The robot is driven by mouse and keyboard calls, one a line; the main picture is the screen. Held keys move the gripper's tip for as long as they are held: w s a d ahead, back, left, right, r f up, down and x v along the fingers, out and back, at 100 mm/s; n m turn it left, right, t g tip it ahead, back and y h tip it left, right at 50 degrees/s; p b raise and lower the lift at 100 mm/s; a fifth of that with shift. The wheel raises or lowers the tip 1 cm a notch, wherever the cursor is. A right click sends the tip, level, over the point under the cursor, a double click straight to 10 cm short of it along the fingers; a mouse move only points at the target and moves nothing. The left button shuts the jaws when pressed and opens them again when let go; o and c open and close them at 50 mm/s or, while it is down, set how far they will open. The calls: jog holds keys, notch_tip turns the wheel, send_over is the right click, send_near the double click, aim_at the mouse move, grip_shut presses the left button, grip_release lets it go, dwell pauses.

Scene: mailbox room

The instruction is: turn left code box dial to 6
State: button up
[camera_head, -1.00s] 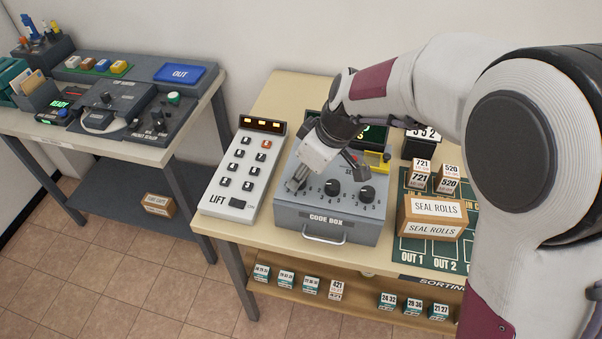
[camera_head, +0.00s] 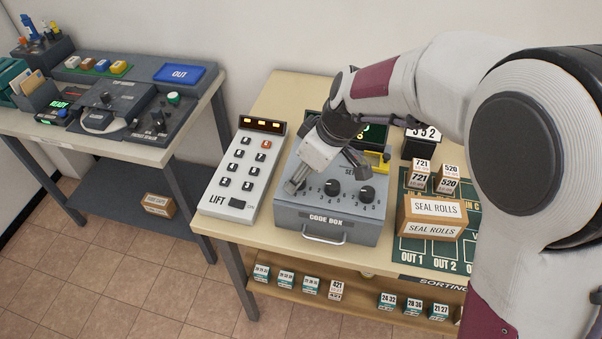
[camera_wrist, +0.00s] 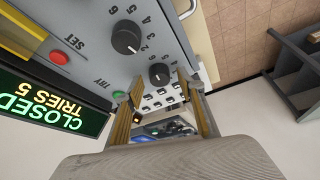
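The grey code box (camera_head: 330,222) stands on the right-hand table, with dials on its sloped face. The left dial (camera_wrist: 160,75) shows in the wrist view; in the head view my gripper covers it. The middle dial (camera_head: 332,187) also shows in the wrist view (camera_wrist: 127,37). The right dial (camera_head: 367,193) is clear of my gripper. My gripper (camera_wrist: 164,86) is open over the box's left part, its fingertips on either side of the left dial. I cannot tell whether they touch it or where it points. The green display (camera_wrist: 42,105) reads CLOSED, TRIES 5.
The lift panel (camera_head: 247,170) stands close to the box's left side. A red SET button (camera_wrist: 59,57) and a green TRY button (camera_wrist: 118,94) are near the dials.

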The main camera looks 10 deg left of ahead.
jog(key=v, duration=1.1)
jog(key=shift+r, duration=0.25)
jog(key=shift+d+m, duration=0.15)
jog(key=shift+m, duration=0.25)
jog(key=s+d+m+t+h, duration=0.2)
jog(key=s+d+m, duration=0.4)
jog(key=s+d, duration=0.4)
jog(key=s+d+r+m+t+h, duration=0.1)
jog(key=s+d+m, duration=0.6)
jog(key=d, duration=0.8)
jog(key=shift+s+d+r+t+h, duration=0.3)
jog(key=shift+s+t+h, duration=0.3)
jog(key=shift+s, duration=0.85)
jog(key=shift+a, duration=0.1)
dwell(1.3)
